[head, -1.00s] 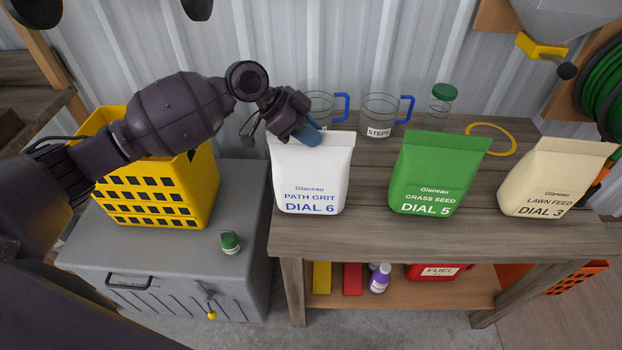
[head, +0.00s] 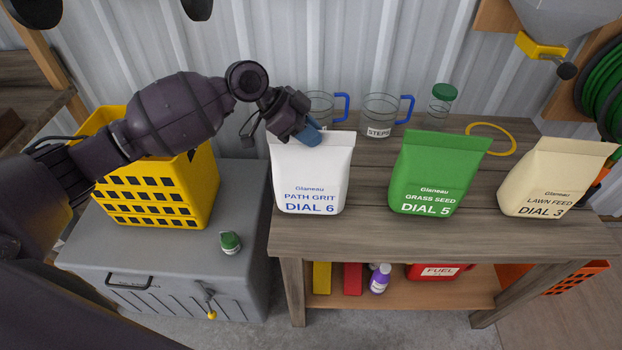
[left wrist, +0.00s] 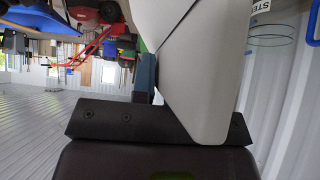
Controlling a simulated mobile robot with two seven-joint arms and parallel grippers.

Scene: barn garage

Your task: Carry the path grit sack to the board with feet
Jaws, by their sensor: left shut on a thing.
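The path grit sack (head: 311,180) is white with blue lettering "PATH GRIT DIAL 6". It stands upright at the left end of the wooden bench (head: 375,205). My left gripper (head: 307,133) is at the sack's top edge and shut on it. In the left wrist view the sack (left wrist: 205,70) fills the middle, beside a blue finger pad (left wrist: 146,72). Its base still appears to rest on the bench top. My right gripper is not in view. I do not make out a board with feet.
A green grass seed sack (head: 436,175) and a cream lawn feed sack (head: 555,180) stand to the right. Blue-handled jugs (head: 380,112) and a green-lidded jar (head: 441,105) stand behind. A yellow crate (head: 190,190) and a small green-capped item (head: 230,242) sit on the grey chest (head: 130,255).

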